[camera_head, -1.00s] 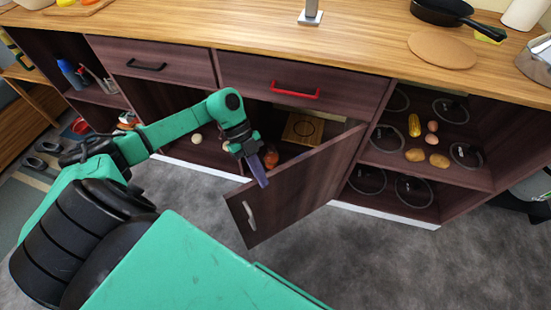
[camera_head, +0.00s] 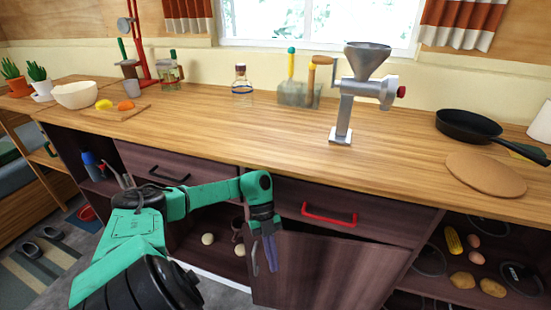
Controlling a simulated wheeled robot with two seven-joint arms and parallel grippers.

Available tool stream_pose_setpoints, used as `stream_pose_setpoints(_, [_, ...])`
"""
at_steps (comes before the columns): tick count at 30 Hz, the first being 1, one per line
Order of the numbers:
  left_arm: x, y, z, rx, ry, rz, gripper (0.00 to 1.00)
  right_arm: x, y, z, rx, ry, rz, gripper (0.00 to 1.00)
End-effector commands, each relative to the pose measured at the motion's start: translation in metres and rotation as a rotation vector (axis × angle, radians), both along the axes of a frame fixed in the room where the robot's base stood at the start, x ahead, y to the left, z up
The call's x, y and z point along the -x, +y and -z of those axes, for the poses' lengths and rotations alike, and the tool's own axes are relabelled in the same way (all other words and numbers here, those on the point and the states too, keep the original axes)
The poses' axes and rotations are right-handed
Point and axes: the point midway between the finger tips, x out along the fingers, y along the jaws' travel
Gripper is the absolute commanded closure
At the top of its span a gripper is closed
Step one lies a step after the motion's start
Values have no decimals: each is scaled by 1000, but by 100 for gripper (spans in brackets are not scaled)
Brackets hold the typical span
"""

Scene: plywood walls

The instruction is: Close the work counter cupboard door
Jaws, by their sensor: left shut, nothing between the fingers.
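The work counter cupboard door (camera_head: 325,272) is dark brown wood, below the drawer with the red handle. It stands ajar, with a dark gap showing above its top edge; its lower part is cut off by the frame. My left gripper (camera_head: 264,256) is shut and empty, pointing down at the door's upper left corner. It overlaps the door in the picture; I cannot tell whether it touches. The door's handle is out of view. My right gripper is not in view.
The wooden worktop (camera_head: 230,132) runs above, with a metal grinder (camera_head: 352,95) and a black pan (camera_head: 468,124). A red drawer handle (camera_head: 329,214) juts out just above the door. Open shelves with food and pans are at the right.

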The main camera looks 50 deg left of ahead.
Motion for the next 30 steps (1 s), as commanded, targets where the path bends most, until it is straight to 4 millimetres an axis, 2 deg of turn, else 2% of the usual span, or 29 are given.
stream_pose_setpoints(8, [0, 0, -1, 0, 0, 0, 100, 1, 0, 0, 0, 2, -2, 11])
stream_pose_setpoints(13, [0, 1, -17, -2, -2, 1, 100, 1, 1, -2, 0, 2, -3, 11])
stream_pose_setpoints(23, [0, 1, -87, -5, -2, 1, 100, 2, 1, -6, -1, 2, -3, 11])
stream_pose_setpoints(30, [0, 0, -146, -4, -3, 1, 100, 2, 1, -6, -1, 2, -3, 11])
